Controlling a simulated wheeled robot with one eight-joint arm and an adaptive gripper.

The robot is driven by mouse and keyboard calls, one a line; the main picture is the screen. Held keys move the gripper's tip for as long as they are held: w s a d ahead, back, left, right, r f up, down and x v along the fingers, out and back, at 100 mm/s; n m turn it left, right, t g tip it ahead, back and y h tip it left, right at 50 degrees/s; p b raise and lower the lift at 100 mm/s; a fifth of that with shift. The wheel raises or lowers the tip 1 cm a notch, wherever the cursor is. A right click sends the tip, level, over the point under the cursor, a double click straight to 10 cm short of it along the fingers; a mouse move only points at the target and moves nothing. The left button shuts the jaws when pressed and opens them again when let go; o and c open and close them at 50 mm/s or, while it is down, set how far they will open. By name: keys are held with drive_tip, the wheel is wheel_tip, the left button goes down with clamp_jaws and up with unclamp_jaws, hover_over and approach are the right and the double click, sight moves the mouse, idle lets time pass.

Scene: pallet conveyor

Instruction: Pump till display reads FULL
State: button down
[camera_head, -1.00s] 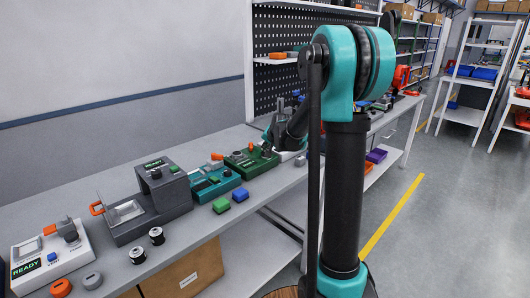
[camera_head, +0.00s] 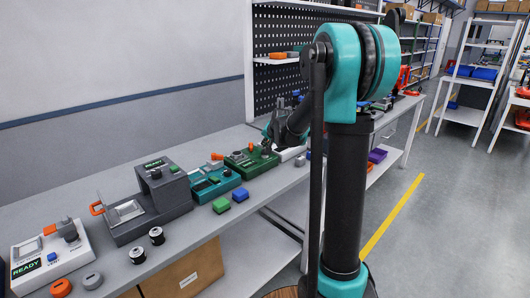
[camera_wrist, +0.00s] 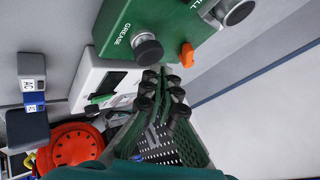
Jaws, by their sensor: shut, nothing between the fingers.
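A green unit (camera_head: 256,165) lies on the bench, right of the teal unit. In the wrist view the green unit (camera_wrist: 155,22) fills the top, with the word GREASE, a grey round knob (camera_wrist: 148,50), an orange piece (camera_wrist: 187,55) and a larger grey cylinder (camera_wrist: 236,12) at the upper right. My gripper (camera_wrist: 163,76) is shut and empty, its fingertips close to the grey knob; contact cannot be told. In the head view my gripper (camera_head: 270,147) is over the green unit's far end, partly hidden by my arm. No display on the green unit is readable.
A white device (camera_wrist: 103,75) lies beside the green unit. Left along the bench stand a teal unit (camera_head: 212,183), a grey machine (camera_head: 164,192) and a white machine (camera_head: 78,257), the latter two showing READY. Green (camera_head: 221,206) and blue (camera_head: 240,195) blocks lie near the front edge.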

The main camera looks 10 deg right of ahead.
drive_tip(key=shift+r, duration=0.2)
drive_tip(key=shift+r, duration=2.5)
drive_tip(key=s+d+f+n+g, duration=0.1)
drive_tip(key=s+f, duration=0.5)
drive_tip(key=s, duration=0.7)
drive_tip(key=s+d+f+n+g+h, duration=0.1)
drive_tip(key=s+f, duration=0.5)
drive_tip(key=s, duration=0.8)
drive_tip(key=s+d+f+n+g+h, duration=0.1)
drive_tip(key=s+f+n, duration=0.3)
drive_tip(key=s, duration=1)
wheel_tip(320, 180, down, 3)
drive_tip(key=shift+d+r+n+g, duration=0.1)
drive_tip(key=shift+d+n+g, duration=0.3)
drive_tip(key=shift+g, duration=0.5)
drive_tip(key=c, duration=2.3)
unclamp_jaws()
drive_tip(key=shift+w, duration=0.1)
